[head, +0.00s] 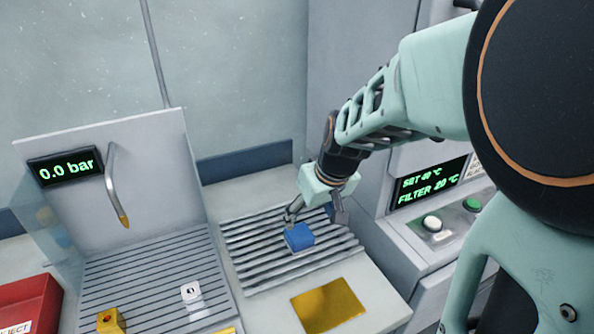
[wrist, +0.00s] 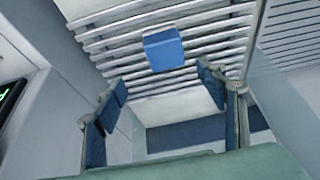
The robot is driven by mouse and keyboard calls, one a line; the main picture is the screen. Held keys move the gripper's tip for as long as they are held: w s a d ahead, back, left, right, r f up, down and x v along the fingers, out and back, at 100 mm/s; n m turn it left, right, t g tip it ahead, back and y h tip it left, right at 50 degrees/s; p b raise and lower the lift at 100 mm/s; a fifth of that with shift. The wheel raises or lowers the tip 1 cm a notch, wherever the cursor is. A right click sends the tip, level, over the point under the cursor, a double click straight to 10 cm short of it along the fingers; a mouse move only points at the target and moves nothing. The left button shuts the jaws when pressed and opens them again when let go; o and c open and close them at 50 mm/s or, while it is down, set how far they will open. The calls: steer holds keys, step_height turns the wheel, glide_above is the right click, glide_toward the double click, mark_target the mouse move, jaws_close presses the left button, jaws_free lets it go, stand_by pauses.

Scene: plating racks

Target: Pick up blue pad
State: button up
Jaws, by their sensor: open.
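The blue pad (head: 299,237) is a small block lying on the ribbed metal rack in the middle of the head view. In the wrist view the blue pad (wrist: 163,50) sits near the top centre, on the white slats and beyond the fingertips. My gripper (head: 318,212) is just behind and above the pad in the head view, with one finger close to it. In the wrist view my gripper (wrist: 162,85) has its two blue-padded fingers wide apart with nothing between them. I cannot tell whether a finger touches the pad.
The ribbed rack (head: 250,262) has free slats around the pad. A gold plate (head: 328,305) lies in front of it. At left, a grooved tray (head: 150,275) holds a white cube (head: 191,293) and a gold block (head: 110,321) under a spout. A control box (head: 440,225) stands right.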

mark_target(300, 233)
steer(key=x, duration=0.5)
steer(key=shift+s+a+f+b, duration=0.1)
steer(key=shift+b, duration=0.3)
steer(key=x, duration=0.4)
steer(key=shift+s+a, duration=0.2)
steer(key=shift+a, duration=0.15)
steer(key=shift+w+f, duration=0.3)
steer(key=shift+f, duration=0.25)
steer(key=shift+c, duration=0.2)
steer(key=c, duration=1.2)
steer(key=shift+c, duration=0.2)
